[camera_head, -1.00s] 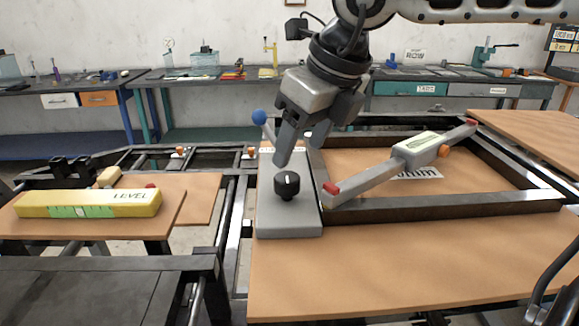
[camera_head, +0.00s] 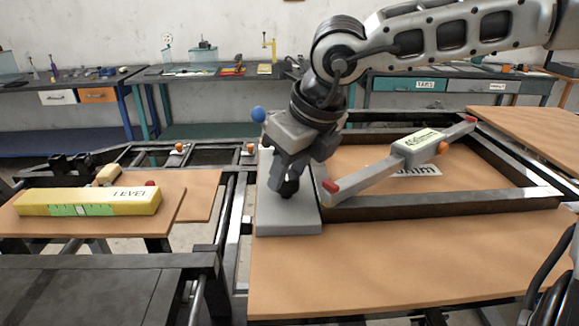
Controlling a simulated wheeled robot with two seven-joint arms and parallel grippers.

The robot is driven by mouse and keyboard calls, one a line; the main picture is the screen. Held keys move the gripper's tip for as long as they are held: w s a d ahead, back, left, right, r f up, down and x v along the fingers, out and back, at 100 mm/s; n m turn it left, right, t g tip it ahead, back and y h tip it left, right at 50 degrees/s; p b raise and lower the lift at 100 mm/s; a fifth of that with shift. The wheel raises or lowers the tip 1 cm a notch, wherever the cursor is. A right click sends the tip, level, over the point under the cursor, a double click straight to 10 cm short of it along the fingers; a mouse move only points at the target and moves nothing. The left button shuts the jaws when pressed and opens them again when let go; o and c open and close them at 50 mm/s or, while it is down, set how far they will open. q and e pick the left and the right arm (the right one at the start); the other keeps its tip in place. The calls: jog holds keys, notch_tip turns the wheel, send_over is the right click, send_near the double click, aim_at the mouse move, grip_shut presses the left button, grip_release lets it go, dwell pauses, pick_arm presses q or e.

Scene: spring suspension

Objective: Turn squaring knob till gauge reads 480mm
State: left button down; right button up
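The squaring knob (camera_head: 289,187) is small and black and sits on a grey plate (camera_head: 288,219) at the left edge of the dark metal frame (camera_head: 440,204). My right gripper (camera_head: 285,184) points down at the knob, its fingers around it. The fingers and wrist hide much of the knob, and I cannot tell whether they are closed on it. The gauge (camera_head: 415,147) is a grey bar with red ends lying diagonally across the frame. Its pale display shows a reading in mm, too small to read surely.
A blue-ball lever (camera_head: 258,114) stands close behind the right gripper. A yellow level (camera_head: 88,202) lies on a wooden board at left. The wooden panel (camera_head: 400,270) in front is clear. Benches with tools line the back wall.

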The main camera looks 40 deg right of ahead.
jog(key=shift+n, duration=0.4)
jog(key=n+y+b, duration=0.1)
jog(key=n, duration=0.1)
jog(key=shift+d+n, duration=0.1)
jog(key=shift+n, duration=0.3)
jog(key=n+g+y, duration=0.1)
jog(key=n, duration=0.1)
jog(key=n+y, duration=0.1)
jog(key=n, duration=0.2)
jog(key=shift+w+d+g, duration=0.1)
jog(key=shift+w+g, duration=0.1)
jog(key=shift+g, duration=0.2)
jog(key=n, duration=0.2)
jog(key=n+g, duration=0.1)
jog(key=n, duration=0.2)
jog(key=shift+w+g+y, duration=0.1)
jog(key=shift+g+y, duration=0.2)
jog(key=n+g, duration=0.1)
jog(key=n, duration=0.3)
jog(key=shift+w+g, duration=0.1)
jog(key=shift+g, duration=0.2)
jog(key=shift+n, duration=0.3)
jog(key=o, duration=1)
